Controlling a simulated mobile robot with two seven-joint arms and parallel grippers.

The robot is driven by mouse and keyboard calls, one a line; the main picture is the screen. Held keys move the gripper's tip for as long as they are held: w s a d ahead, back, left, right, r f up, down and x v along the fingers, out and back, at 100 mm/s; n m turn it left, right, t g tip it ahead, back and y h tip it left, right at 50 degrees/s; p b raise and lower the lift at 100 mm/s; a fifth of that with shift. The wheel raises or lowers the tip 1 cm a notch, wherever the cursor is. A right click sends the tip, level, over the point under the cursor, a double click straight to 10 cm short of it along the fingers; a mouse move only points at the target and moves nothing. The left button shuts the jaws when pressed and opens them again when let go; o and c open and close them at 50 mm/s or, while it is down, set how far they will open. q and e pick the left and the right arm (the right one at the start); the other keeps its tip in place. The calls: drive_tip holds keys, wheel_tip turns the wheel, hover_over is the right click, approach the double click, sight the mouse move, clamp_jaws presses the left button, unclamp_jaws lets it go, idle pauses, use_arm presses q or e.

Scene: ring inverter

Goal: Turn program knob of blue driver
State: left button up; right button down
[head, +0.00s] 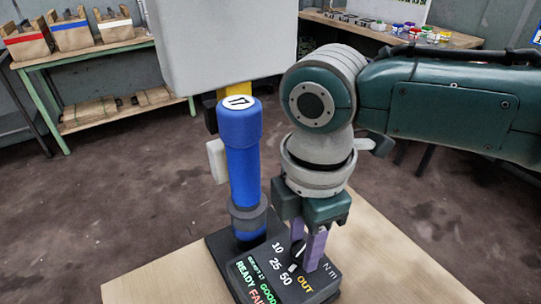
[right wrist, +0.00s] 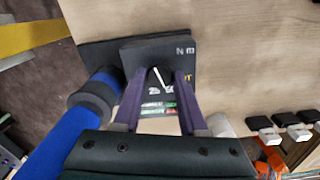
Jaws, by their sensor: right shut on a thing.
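The blue driver (head: 243,160) stands upright, with a 17 on its white top, at the left of a dark box (head: 318,283). It also shows at the left of the right wrist view (right wrist: 62,143). The box face carries 10, 25, 50, OUT and Nm, plus READY, GOOD and FAIL lettering. The dark program knob with a white pointer (right wrist: 162,77) is on this face. My right gripper (head: 306,252) points down with its purple fingers shut on the knob, one finger on each side. The fingers partly hide the knob and dial numbers. My left gripper is out of view.
A wooden table (head: 385,270) has clear room right of the box. Several black-and-white blocks (right wrist: 290,125) lie at the right of the wrist view. Benches with bins (head: 72,35) stand at the back.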

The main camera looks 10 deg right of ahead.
sight(303, 250)
idle(0.3)
drive_tip(key=shift+c, duration=2.3)
unclamp_jaws()
wheel_tip(303, 250, up, 10)
drive_tip(key=p, duration=0.1)
drive_tip(key=shift+p, duration=0.35)
